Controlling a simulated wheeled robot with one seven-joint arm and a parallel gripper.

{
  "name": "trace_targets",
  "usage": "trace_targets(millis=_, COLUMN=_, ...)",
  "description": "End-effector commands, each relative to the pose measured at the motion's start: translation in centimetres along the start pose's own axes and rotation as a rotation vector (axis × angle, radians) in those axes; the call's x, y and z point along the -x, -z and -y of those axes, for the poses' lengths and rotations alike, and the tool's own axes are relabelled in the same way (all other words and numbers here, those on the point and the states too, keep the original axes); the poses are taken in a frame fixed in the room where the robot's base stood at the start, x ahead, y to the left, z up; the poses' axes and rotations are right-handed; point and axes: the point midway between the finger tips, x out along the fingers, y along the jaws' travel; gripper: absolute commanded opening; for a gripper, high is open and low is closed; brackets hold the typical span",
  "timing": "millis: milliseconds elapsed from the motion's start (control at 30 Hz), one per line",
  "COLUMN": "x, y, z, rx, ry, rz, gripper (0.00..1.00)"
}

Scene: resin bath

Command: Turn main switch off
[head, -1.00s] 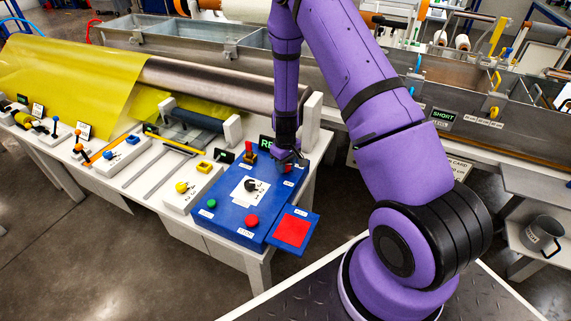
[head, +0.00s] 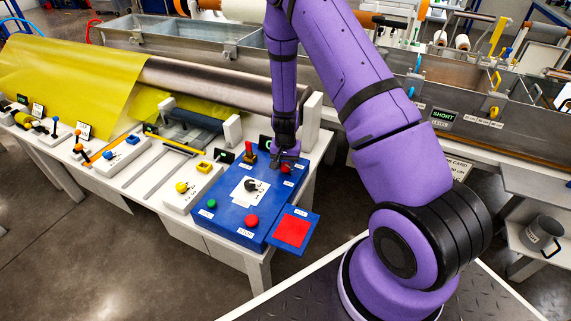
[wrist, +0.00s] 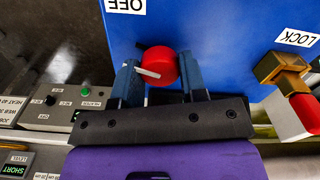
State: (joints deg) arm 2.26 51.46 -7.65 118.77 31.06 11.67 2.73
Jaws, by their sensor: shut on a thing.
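The main switch looks to be the red round knob (wrist: 158,62) with a white pointer stripe, on the blue control box (wrist: 215,30). In the wrist view the stripe points left, and a white OFF label (wrist: 125,5) lies up and left of the knob. My gripper (wrist: 160,80) has one finger on each side of the knob and is shut on it. In the head view my gripper (head: 287,158) is at the back right of the blue box (head: 228,220), and the knob is mostly hidden beneath it.
A brass piece with a red handle (wrist: 288,78) stands by the LOCK label (wrist: 296,39), right of the knob. The box also carries a black knob (head: 251,185), a green button (head: 211,203) and a red button (head: 252,220). A red pad (head: 292,231) is at its front right.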

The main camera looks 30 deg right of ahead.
Motion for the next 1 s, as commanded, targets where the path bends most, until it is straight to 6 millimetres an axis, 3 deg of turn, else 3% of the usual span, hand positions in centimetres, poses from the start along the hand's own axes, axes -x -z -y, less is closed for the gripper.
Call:
trace_targets(millis=500, x=0.01, y=0.02, z=0.01, rx=-0.417, ry=0.0, rz=-0.001, gripper=0.15)
trace_targets(millis=1000, x=0.01, y=0.0, z=0.03, rx=-0.558, ry=0.0, rz=0.0, gripper=0.15)
